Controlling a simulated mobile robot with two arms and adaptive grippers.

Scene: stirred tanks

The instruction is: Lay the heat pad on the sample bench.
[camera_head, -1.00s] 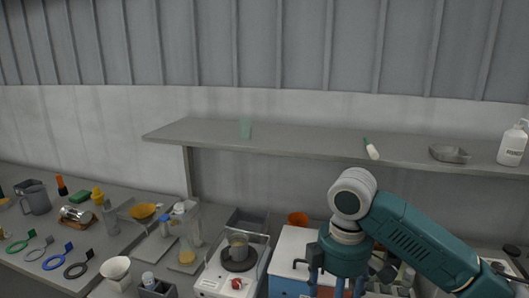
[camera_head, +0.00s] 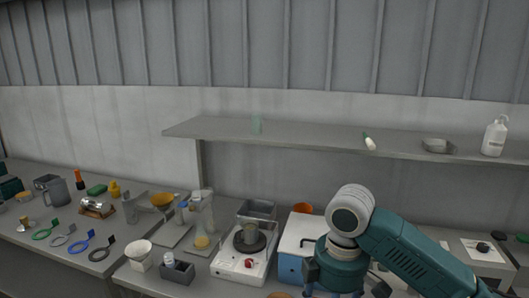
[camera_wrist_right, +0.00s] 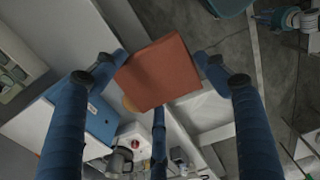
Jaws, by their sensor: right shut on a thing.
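The heat pad, a flat orange-brown square (camera_wrist_right: 160,73), is held between the fingers of my right gripper (camera_wrist_right: 162,66) in the right wrist view. The gripper is shut on it, and the pad is in the air with floor and bench surfaces behind it. In the head view my right gripper (camera_head: 335,290) is at the bottom edge, its fingers mostly cut off. A sliver of orange (camera_head: 280,295) beside it may be the pad. My left gripper is not in view. A grey bench (camera_head: 75,262) runs along the left; I cannot tell whether it is the sample bench.
The left bench carries colored rings (camera_head: 81,247), a grey jug (camera_head: 50,189) and bottles. A hot plate (camera_head: 243,264) with a metal beaker and a blue-white box (camera_head: 295,245) stand in the middle. A wall shelf (camera_head: 320,137) hangs above. The left bench's front edge has some bare room.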

